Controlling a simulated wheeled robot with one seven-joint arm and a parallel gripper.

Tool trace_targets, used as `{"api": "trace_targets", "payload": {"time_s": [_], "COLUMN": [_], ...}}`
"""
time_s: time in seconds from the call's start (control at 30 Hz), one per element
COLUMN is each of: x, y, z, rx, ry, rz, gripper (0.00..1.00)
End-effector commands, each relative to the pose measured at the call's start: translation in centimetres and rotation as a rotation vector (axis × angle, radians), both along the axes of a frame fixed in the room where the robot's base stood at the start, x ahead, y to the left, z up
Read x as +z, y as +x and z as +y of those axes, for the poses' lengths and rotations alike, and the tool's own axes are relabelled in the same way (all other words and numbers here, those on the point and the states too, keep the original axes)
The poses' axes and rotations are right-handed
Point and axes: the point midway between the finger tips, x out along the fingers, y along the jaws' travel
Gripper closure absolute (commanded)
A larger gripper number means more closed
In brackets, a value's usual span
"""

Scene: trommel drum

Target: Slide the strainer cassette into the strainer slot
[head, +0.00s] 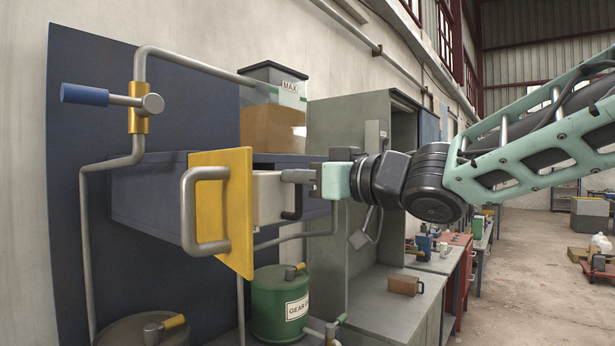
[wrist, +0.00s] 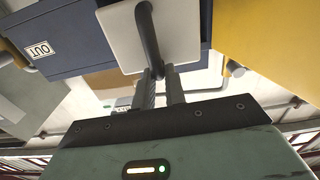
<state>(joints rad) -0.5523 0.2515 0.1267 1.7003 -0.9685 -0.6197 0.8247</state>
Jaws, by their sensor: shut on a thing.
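The strainer cassette (head: 270,192) is a pale grey block with a dark bar handle (head: 293,203), in front of the dark blue housing (head: 150,200). My gripper (head: 290,176) comes from the right and is shut on that handle. In the wrist view the fingers (wrist: 163,80) grip the handle (wrist: 150,40) on the pale square face (wrist: 122,32). The slot opening is hidden, and I cannot tell how far in the cassette is.
A yellow plate with a grey handle (head: 236,215) stands close left of the cassette. A MAX tank (head: 270,125) is above the housing, a green drum (head: 280,318) below. A grey cabinet (head: 330,140) stands behind my gripper.

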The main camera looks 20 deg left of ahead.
Motion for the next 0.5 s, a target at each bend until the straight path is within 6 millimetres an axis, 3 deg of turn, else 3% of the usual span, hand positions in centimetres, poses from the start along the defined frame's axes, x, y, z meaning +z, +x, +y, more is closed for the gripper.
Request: {"api": "trace_targets", "payload": {"time_s": [0.5], "x": [0.1], "y": [0.7], "z": [1.9], "rx": [0.001], "ry": [0.003], "rz": [-0.001], "gripper": [1.0]}}
